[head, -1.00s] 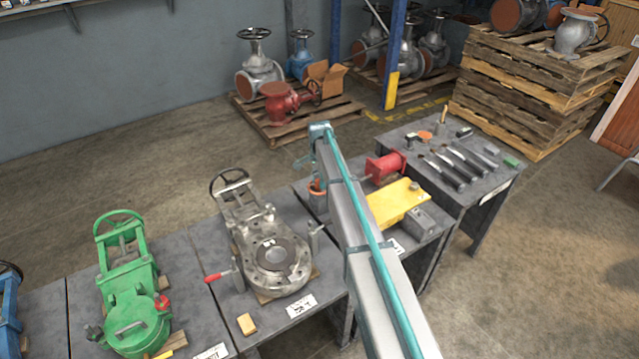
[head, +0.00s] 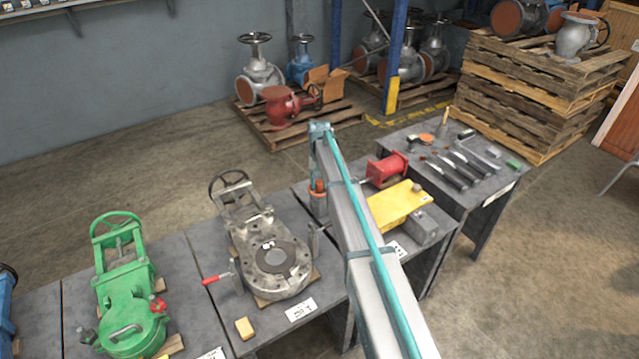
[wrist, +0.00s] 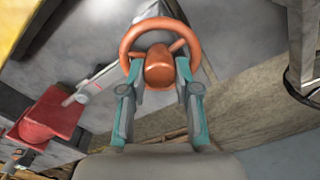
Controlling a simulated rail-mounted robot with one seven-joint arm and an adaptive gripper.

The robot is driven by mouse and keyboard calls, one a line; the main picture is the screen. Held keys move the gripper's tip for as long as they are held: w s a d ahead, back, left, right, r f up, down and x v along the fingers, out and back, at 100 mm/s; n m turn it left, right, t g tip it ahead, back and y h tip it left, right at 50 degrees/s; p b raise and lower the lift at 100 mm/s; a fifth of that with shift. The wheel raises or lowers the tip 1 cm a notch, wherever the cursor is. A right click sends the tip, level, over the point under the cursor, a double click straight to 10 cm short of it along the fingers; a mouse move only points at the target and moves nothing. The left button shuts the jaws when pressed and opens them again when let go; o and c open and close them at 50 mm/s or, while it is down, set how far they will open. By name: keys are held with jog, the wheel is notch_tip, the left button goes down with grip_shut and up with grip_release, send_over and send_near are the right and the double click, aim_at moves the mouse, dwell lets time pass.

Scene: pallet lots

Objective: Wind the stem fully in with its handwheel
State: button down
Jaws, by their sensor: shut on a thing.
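An orange handwheel (wrist: 160,23) with spokes and a round hub fills the upper middle of the wrist view. My gripper (wrist: 160,72) has its teal and grey fingers on either side of the hub and is shut on the handwheel. In the head view a small orange part of the handwheel (head: 319,186) shows below the end of my arm, left of the yellow block. The stem behind the wheel is hidden by the hub, so I cannot tell how far it stands out.
A red cylinder (head: 387,168) with a thin rod and a yellow block (head: 398,204) are right of my arm. A grey valve (head: 270,260) and a green valve (head: 132,290) stand to the left. Several tools lie on the right table (head: 430,135).

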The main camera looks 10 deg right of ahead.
jog(key=n, duration=0.5)
jog(key=shift+a+n+b, duration=0.1)
jog(key=shift+n+b, duration=0.2)
jog(key=shift+b, duration=0.1)
jog(key=n, duration=0.6)
jog(key=shift+b, duration=0.3)
jog(key=n, duration=0.5)
jog(key=shift+s+a+n, duration=0.1)
jog(key=shift+n, duration=0.2)
jog(key=n, duration=0.5)
jog(key=shift+n, duration=0.3)
jog(key=c, duration=0.8)
grip_release()
jog(key=shift+s, duration=0.1)
jog(key=shift+r, duration=0.1)
